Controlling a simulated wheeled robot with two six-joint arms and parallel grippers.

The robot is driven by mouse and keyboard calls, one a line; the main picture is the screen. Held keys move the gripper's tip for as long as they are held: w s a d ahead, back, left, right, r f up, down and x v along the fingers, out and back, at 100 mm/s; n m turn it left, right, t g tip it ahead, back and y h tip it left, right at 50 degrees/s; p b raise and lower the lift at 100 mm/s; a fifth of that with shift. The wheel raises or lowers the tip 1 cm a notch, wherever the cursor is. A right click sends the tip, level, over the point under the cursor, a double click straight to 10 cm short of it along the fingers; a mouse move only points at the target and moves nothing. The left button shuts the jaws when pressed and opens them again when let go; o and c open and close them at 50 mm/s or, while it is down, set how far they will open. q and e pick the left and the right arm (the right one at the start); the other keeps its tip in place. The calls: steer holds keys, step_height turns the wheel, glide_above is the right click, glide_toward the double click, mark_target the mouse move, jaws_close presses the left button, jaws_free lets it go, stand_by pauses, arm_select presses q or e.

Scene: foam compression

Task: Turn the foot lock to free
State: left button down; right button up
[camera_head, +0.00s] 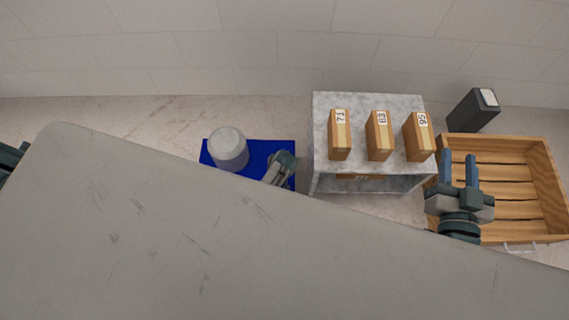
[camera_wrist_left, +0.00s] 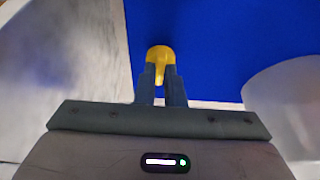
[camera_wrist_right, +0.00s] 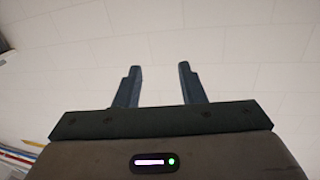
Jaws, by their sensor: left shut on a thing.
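My left gripper (camera_head: 279,168) is over the blue mat in the head view, partly hidden by the large grey panel. In the left wrist view its two fingers (camera_wrist_left: 161,82) are close together on a small yellow piece (camera_wrist_left: 160,53), which is rounded at the far end. This piece appears to be the foot lock, but its full shape and any marking are hidden. My right gripper (camera_head: 459,168) is open and empty above the left side of the wooden crate. Its spread fingers (camera_wrist_right: 157,85) show only wall behind them in the right wrist view.
A large grey panel (camera_head: 150,230) covers the foreground. A grey cylinder (camera_head: 228,147) stands on the blue mat (camera_head: 255,149). A stone-look stand (camera_head: 355,101) holds several numbered tan blocks. Right of it are a wooden crate (camera_head: 552,180) and a dark box (camera_head: 468,112).

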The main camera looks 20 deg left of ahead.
arm_select(q)
steer(key=shift+s, duration=0.1)
steer(key=c, duration=1.5)
jaws_free()
